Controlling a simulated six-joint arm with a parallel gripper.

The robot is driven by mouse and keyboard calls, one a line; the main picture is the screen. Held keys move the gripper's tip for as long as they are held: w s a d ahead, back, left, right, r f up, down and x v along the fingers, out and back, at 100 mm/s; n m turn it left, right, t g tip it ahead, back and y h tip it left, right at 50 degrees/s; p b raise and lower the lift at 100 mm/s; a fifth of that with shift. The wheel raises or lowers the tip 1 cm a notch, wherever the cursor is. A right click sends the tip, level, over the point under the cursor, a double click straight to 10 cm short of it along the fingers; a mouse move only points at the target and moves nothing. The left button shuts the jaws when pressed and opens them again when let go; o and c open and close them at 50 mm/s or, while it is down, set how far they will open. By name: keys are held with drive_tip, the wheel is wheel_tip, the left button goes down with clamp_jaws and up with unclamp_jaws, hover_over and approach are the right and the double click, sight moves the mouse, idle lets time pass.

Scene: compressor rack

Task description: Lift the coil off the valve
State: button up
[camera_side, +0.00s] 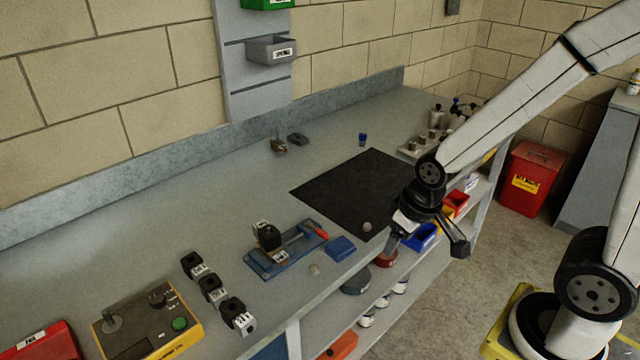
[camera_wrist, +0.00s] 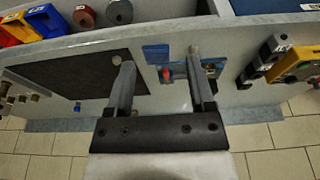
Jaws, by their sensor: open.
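The coil (camera_side: 269,238) is a black block with a white label. In the wrist view the coil (camera_wrist: 208,68) shows small beside the right finger, and that finger partly hides the fixture. My gripper (camera_side: 427,240) is open and empty, above the bench's front edge, well to the right of the coil and apart from it. In the wrist view its two fingers (camera_wrist: 159,62) are spread wide.
Several labelled black blocks (camera_side: 212,288) stand left of the fixture, near a yellow control box (camera_side: 150,320). A blue block (camera_side: 341,248) and a red-handled tool (camera_side: 320,233) lie close to the fixture's right end. A black mat (camera_side: 350,190) is mostly clear.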

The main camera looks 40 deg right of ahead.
drive_tip(key=o, duration=0.4)
drive_tip(key=shift+w, duration=0.1)
drive_tip(key=m+g, duration=0.1)
drive_tip(key=g, duration=0.2)
hover_over(265, 228)
drive_tip(key=shift+d+f, duration=0.15)
drive_tip(key=shift+f, duration=4.3)
clamp_jaws()
